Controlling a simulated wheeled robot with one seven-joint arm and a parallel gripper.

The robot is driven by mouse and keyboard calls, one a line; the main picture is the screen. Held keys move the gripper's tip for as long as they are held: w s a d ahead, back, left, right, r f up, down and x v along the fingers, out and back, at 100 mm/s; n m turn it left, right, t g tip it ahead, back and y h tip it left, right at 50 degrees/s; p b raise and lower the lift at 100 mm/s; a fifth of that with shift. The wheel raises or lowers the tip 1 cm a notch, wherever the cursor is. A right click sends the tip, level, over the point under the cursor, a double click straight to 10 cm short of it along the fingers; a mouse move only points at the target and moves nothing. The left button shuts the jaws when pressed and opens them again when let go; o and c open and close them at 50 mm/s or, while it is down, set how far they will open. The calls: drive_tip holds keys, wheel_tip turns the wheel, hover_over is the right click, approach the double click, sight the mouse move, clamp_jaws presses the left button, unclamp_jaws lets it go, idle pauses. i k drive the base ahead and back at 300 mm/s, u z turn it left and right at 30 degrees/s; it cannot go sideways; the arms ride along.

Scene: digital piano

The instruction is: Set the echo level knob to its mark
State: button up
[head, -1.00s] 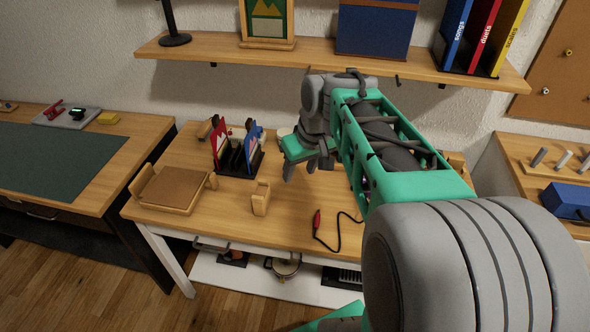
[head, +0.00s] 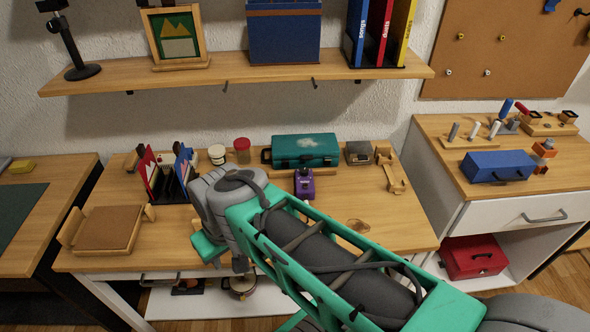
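A small purple pedal-like box (head: 304,184) with a dark top stands on the middle table (head: 393,228), in front of the teal case. It may carry the echo level knob, but any knob or mark is too small to make out. My gripper (head: 240,266) hangs at the front of the table, left of and nearer than the purple box, and apart from it. Its fingers are small and partly hidden by my own arm, so I cannot tell whether they are open or shut.
A teal case (head: 305,150), a red-lidded jar (head: 242,150) and a white cup (head: 217,154) stand at the back of the table. A book holder (head: 164,178) is at left. A wooden stand (head: 391,172) is at right. A shelf (head: 240,75) overhangs the back.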

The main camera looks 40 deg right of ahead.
sight(304, 171)
drive_tip(key=u, duration=2.1)
drive_tip(key=k, duration=0.65)
drive_tip(key=z, duration=1.55)
